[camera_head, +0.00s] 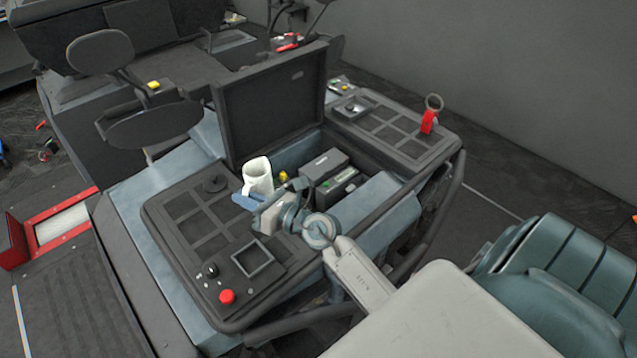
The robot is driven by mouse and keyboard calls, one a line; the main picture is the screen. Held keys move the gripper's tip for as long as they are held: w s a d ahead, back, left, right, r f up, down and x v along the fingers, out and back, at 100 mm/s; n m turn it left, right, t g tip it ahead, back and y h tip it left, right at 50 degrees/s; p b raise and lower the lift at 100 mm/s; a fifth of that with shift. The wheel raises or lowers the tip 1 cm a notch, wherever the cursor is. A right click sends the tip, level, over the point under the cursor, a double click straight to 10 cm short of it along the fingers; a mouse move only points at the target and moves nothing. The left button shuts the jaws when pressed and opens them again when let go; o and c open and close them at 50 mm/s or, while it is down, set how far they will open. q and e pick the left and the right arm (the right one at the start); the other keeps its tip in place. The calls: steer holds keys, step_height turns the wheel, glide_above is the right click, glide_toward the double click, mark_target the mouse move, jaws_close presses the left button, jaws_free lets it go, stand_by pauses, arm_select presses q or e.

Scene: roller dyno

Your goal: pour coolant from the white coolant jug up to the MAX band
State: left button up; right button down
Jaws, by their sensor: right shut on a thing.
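The white coolant jug (258,176) is over the open bay, between the left black panel and the raised lid. It looks nearly upright, with its open top showing and its handle side to the left. My right gripper (250,200) is at the jug's lower near side, shut on it; its fingers partly cover the jug's base. A small yellow part (284,176) sits in the bay just right of the jug. I cannot make out a MAX band or any coolant level. My left gripper is out of view.
The raised black lid (272,103) stands behind the jug. Dark boxes (326,167) fill the bay to the right. The left panel (205,228) carries a red button (227,296), knobs and a square frame. A red tag with a ring (429,121) is on the right panel.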

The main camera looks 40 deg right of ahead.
steer(key=shift+a, duration=0.3)
steer(key=shift+d, duration=0.1)
